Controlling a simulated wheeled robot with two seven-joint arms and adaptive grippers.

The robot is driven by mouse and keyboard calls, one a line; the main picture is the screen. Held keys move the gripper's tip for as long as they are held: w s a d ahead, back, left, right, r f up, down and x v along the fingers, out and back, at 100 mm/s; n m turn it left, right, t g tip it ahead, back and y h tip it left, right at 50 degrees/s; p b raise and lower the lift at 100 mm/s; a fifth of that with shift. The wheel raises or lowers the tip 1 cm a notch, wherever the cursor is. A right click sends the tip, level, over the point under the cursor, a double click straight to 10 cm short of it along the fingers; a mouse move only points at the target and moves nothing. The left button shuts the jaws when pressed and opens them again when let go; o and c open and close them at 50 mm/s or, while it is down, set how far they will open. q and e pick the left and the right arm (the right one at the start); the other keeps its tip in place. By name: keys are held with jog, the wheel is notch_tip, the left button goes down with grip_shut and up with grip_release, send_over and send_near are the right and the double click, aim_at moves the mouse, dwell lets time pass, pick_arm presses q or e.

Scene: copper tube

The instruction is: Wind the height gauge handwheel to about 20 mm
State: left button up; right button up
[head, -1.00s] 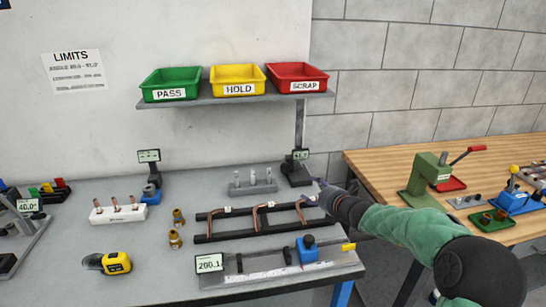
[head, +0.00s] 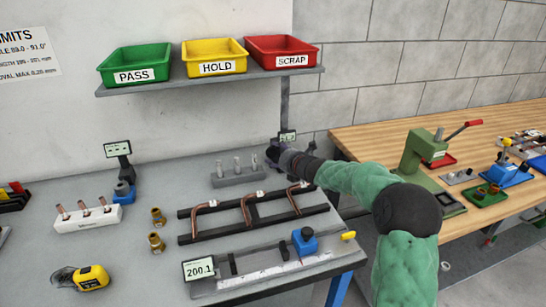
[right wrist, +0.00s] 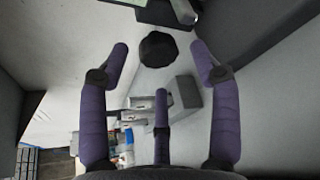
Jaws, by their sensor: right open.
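The height gauge shows in the head view as a grey column (head: 284,104) with a small dark display (head: 288,137), at the back right of the grey bench. My right gripper (head: 272,153) is in front of it and hides its lower part. The display's digits are too small to read. In the right wrist view a dark, faceted round knob, seemingly the handwheel (right wrist: 158,49), lies between the tips of my open right gripper (right wrist: 160,58). Gaps show on both sides, so the fingers do not touch it. My left gripper is not in view.
A black rack with bent copper tubes (head: 246,210) lies just in front of my right gripper. A grey block with upright pins (head: 238,176) stands to its left. The shelf (head: 140,88) with green, yellow and red bins is above. A wooden bench (head: 375,138) is at right.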

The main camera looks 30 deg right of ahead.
aim_at(272, 154)
jog(key=shift+x, duration=1.55)
jog(key=c, duration=1.1)
